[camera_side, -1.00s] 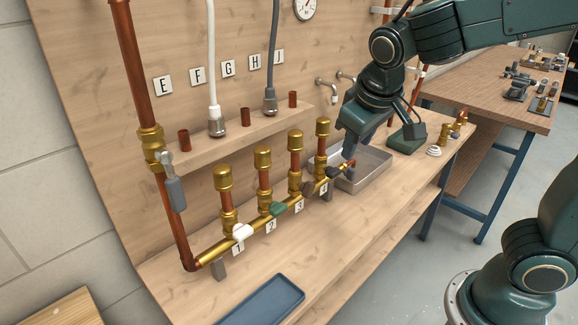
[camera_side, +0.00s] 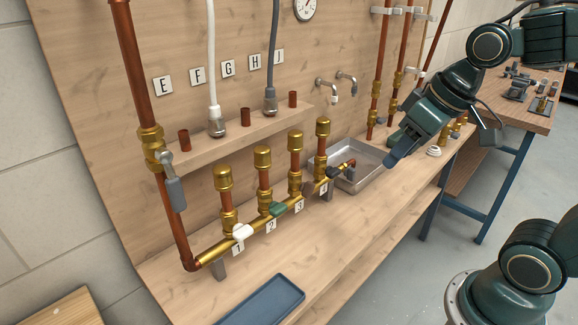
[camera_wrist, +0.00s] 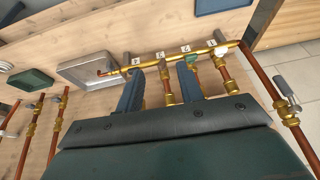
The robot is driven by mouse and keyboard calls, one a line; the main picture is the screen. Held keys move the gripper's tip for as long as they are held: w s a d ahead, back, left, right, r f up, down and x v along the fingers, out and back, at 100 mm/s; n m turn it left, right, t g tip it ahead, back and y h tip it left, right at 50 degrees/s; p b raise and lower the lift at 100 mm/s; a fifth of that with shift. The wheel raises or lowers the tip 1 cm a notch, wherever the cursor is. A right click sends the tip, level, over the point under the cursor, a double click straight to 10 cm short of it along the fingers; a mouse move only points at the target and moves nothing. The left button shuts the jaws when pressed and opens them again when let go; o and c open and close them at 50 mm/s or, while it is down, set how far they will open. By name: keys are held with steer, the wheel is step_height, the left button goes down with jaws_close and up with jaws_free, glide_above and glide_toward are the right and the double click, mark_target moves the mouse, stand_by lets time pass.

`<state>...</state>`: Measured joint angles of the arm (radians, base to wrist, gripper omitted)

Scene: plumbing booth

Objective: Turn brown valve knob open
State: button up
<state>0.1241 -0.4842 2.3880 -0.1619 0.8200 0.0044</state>
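The brown valve knob (camera_side: 308,188) is on the brass manifold above label 3, small and dark in the side view. Its exact angle is hard to read. A white knob (camera_side: 243,232) is at label 1, a green knob (camera_side: 277,208) at label 2 and a dark knob (camera_side: 334,172) at label 4. My gripper (camera_side: 393,158) is right of the manifold, over the bench by the metal tray, apart from every knob. In the wrist view my gripper (camera_wrist: 158,70) has its two blue fingers apart with nothing held; the valve 3 pipe shows between them.
A metal tray (camera_side: 375,178) sits at the manifold's right end. A blue tray (camera_side: 262,303) lies at the bench's front. Capped brass risers (camera_side: 263,157) stand behind the knobs, and copper pipes (camera_side: 383,60) rise at the right.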

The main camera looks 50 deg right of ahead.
steer(key=w+d+f+y, duration=0.2)
steer(key=w+f, duration=0.1)
steer(key=w, duration=0.5)
steer(key=m+y, duration=0.2)
steer(key=y, duration=0.2)
glide_toward(313, 183)
step_height(313, 183, up, 2)
steer(key=d, duration=0.1)
steer(key=shift+s+d+r, duration=0.15)
steer(key=shift+s, duration=0.35)
steer(key=x, duration=1.3)
steer(key=shift+w+f, duration=0.15)
steer(key=shift+f, duration=0.3)
steer(key=shift+c, duration=0.5)
steer(key=c, duration=0.7)
